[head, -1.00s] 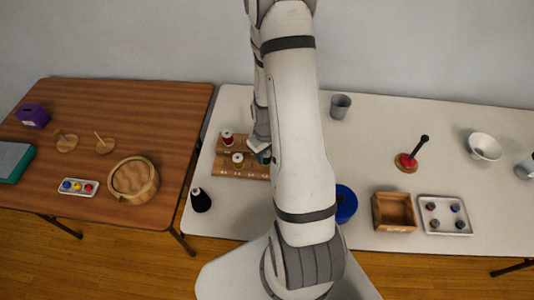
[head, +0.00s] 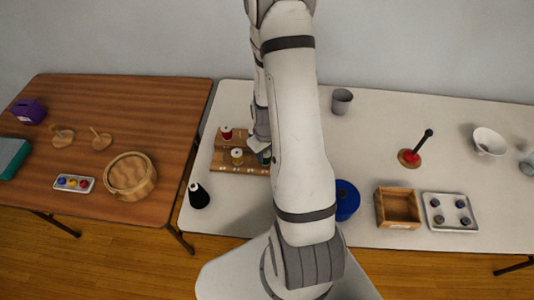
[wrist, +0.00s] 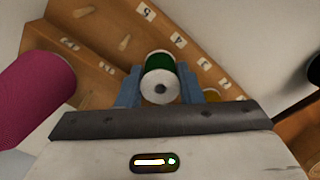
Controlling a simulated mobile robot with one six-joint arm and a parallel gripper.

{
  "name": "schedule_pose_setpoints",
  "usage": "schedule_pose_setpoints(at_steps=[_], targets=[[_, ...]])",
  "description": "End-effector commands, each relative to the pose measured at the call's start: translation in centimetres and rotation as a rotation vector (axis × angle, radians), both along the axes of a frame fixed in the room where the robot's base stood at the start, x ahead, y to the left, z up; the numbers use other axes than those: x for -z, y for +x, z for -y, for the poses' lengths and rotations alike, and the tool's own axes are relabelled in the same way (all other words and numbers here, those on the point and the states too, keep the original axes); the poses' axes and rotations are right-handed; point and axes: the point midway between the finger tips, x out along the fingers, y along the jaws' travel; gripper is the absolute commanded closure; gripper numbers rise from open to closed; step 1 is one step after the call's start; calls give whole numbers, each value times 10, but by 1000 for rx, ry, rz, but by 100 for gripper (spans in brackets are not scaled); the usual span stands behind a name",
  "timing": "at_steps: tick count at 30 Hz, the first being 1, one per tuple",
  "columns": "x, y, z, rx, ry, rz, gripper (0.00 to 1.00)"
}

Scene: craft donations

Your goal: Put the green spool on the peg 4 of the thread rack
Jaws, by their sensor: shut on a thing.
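The green spool (wrist: 158,85) with white ends is gripped between the blue-grey fingers of my gripper (wrist: 158,88) in the wrist view. It is over the wooden thread rack (wrist: 190,65), in line with label 4. The peg there is hidden, so I cannot tell whether the spool is around it. A bare peg (wrist: 125,42) shows near label 5. In the head view, the rack (head: 222,165) stands on the white table, and my arm covers its right part. The green spool (head: 264,157) shows only partly there.
A red spool (head: 227,133) and a yellow spool (head: 237,157) stand on the rack. The red one looms large near my gripper in the wrist view (wrist: 35,95). A blue pot (head: 347,200) is right of my arm.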

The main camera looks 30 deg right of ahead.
Motion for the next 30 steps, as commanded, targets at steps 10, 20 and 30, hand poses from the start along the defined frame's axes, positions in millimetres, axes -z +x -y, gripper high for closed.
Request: schedule_pose_setpoints(at_steps=[10, 20, 30], targets=[[0, 0, 0, 0, 0, 0, 60], [0, 0, 0, 0, 0, 0, 42], [-17, 1, 0, 0, -1, 4, 42]])
